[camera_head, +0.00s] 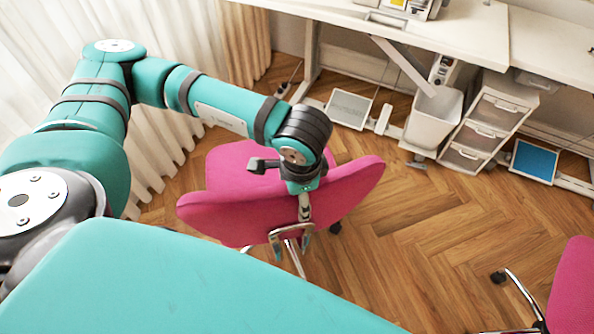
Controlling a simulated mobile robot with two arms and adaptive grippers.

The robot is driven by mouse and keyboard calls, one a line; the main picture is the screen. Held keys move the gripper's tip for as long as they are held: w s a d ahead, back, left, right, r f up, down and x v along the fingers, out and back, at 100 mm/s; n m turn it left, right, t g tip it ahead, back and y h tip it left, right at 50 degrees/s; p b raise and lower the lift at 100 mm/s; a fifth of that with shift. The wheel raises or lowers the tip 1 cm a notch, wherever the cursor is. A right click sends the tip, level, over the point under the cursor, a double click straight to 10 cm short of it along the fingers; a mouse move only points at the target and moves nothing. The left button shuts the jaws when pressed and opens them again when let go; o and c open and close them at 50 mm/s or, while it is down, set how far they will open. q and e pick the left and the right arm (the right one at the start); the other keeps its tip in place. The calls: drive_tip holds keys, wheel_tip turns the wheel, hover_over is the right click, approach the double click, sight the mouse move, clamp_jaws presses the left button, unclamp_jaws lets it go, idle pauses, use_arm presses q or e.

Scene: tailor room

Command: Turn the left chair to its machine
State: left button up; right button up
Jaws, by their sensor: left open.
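The left chair is pink, with its backrest (222,213) nearer me and its seat (232,163) beyond it toward the upper left. The seat faces the curtain side more than the desk. My left gripper (291,245) is open and points down at the near side of the backrest, by the chair's metal back support. My wrist hides the middle of the backrest, and I cannot tell whether the fingers touch it. A machine (408,8) on the white desk (455,30) is mostly cut off at the top edge. My right gripper is not in view.
A second pink chair (575,290) is at the lower right. A white bin (433,118), a drawer unit (488,122), a grey pedal (348,108) and a blue pedal (533,160) are under the desks. Curtains (165,150) hang at left. The wooden floor between the chairs is clear.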

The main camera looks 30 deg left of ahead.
use_arm(q)
drive_tip(key=r, duration=0.8)
drive_tip(key=s+d+r, duration=0.1)
drive_tip(key=r, duration=0.3)
drive_tip(key=shift+d, duration=0.1)
drive_tip(key=shift+f, duration=0.1)
